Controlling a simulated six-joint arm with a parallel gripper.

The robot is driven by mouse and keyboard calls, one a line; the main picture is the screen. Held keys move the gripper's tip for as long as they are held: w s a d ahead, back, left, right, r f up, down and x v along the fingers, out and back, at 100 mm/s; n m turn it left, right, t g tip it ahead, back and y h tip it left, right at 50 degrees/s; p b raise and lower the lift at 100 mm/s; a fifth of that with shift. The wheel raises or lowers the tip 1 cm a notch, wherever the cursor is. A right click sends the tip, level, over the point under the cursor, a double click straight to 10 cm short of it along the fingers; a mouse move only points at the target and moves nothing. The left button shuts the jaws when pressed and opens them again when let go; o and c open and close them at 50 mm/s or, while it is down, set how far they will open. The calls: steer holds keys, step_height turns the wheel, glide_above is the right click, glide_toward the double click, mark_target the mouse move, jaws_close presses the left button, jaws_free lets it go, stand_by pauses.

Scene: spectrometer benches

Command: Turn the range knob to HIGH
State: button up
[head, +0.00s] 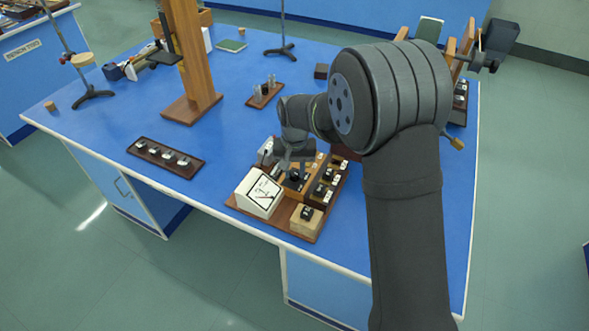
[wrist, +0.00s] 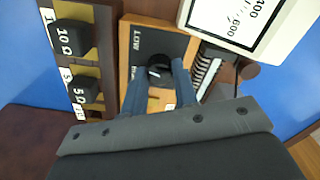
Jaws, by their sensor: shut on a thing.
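The range knob (wrist: 158,73) is a round black knob on a dark panel set in a wooden box (wrist: 124,70). My gripper (wrist: 160,82) is shut on it, one finger on each side, in the wrist view. A LOW label (wrist: 137,38) is readable on the panel. A second label beside the knob is mostly hidden by a finger, and I cannot make out the knob's pointer. In the head view my gripper (head: 297,168) is down at the box, and the knob is too small to read there.
A white meter (head: 260,194) stands left of the box on a brown board (head: 310,234). Black blocks marked 10 Ω (wrist: 74,37) and 5 Ω (wrist: 87,89) sit close to the box. A wooden block (head: 305,221) is at the board's front.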

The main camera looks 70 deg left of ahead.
mark_target(294, 173)
steer(key=n, duration=0.5)
steer(key=shift+n, duration=2.5)
steer(key=o, duration=1)
steer(key=shift+r, duration=0.1)
step_height(294, 173, up, 17)
steer(key=shift+r, duration=0.15)
